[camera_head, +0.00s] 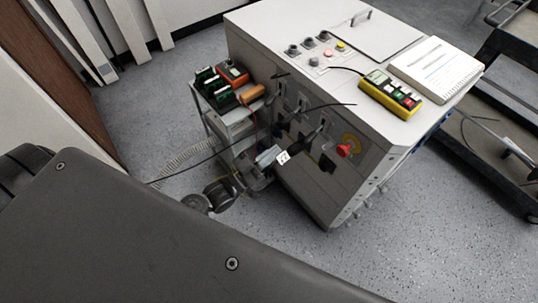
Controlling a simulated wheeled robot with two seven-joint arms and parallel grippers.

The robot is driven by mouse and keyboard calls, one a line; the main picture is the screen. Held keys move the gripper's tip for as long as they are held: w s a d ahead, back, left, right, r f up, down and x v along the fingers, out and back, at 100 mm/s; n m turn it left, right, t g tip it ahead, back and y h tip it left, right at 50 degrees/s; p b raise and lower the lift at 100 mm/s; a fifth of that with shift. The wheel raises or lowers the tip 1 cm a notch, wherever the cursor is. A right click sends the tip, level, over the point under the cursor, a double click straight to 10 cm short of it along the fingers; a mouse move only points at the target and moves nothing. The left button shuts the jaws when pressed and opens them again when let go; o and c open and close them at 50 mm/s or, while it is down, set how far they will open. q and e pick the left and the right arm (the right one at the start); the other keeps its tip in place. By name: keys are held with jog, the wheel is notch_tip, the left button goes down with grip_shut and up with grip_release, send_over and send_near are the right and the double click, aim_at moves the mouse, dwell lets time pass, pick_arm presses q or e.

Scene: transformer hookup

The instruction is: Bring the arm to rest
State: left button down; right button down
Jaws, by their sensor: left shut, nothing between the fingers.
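My left gripper (283,157) is in front of the near side panel of a grey cabinet (385,190). Its fingers are shut with nothing held. It is close to a black connector or handle on the panel; I cannot tell whether they touch. My left arm comes in from the left, and its dark links cover the lower left of the view. My right gripper does not show.
A small cart (232,116) with green and orange items stands left of the cabinet. Thin cables cross near the panel. A dark trolley (505,120) stands at right. Floor at lower right is clear.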

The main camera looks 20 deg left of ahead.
pick_arm(q)
jog(key=shift+s+a+f, duration=0.1)
jog(key=shift+s+a, duration=0.1)
jog(key=shift+s, duration=0.15)
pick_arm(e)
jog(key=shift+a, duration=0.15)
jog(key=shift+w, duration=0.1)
